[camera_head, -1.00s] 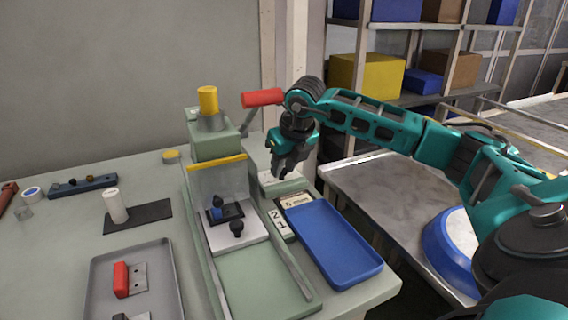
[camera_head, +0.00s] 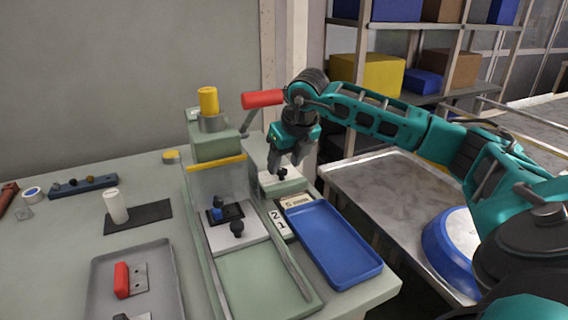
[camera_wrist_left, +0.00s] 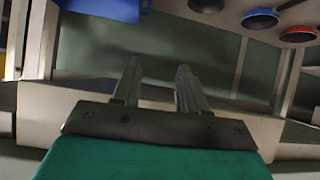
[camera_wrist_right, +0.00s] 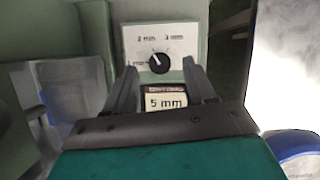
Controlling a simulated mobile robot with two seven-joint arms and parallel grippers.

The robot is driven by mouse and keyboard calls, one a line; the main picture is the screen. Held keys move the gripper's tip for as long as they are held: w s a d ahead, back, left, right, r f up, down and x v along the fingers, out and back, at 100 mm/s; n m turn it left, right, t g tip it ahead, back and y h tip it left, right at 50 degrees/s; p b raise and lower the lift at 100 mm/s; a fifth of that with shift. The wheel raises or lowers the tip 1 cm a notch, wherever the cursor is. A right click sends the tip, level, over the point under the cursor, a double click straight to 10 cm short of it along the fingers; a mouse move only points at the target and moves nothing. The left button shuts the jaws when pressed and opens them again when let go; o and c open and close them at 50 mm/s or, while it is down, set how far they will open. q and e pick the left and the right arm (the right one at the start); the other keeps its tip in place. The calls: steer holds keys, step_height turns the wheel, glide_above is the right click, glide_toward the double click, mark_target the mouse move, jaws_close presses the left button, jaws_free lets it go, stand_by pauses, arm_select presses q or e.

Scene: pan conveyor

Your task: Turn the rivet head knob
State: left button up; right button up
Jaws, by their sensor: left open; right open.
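The rivet head knob (camera_wrist_right: 159,63) is a round black dial with a white pointer mark, set on a white plate (camera_wrist_right: 135,38) with mm markings. In the right wrist view it sits just beyond and between the open fingers of my right gripper (camera_wrist_right: 163,85). My left gripper (camera_wrist_left: 157,85) is open and empty, away from the bench.
A press with a red-handled lever (camera_head: 262,99) and clear guard stands left of my right gripper. A 5 mm label (camera_wrist_right: 166,103) sits below the knob. A blue tray (camera_head: 335,245) lies in front. Pans (camera_wrist_left: 260,19) show in the left wrist view.

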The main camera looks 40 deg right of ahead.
steer(key=p+v, duration=0.1)
steer(key=v, duration=1)
steer(key=shift+p, duration=0.3)
steer(key=shift+s, duration=0.1)
